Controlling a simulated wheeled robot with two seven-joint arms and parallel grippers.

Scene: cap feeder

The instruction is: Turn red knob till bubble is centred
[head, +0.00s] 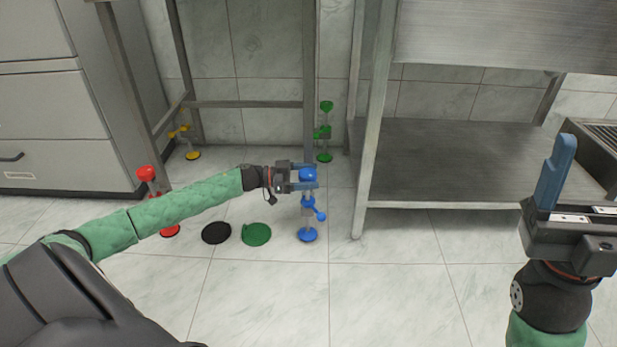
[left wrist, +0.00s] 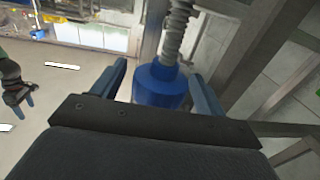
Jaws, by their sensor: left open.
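The red knob (head: 147,173) tops a short leg at the left of the head view, with a red foot (head: 170,231) on the floor; my left forearm hides part of that leg. My left gripper (head: 309,175) is at the blue knob (head: 307,173), not the red one. In the left wrist view its open fingers stand on either side of the blue knob (left wrist: 161,86), with gaps showing. My right gripper (head: 556,172) is at the right edge, away from the knobs; only one finger shows clearly. I cannot make out a bubble level.
A yellow leg (head: 192,150) and a green leg (head: 325,132) stand at the back. A black disc (head: 216,232) and a green disc (head: 256,235) lie on the floor. A metal shelf unit (head: 470,160) stands to the right. The tiled floor in front is clear.

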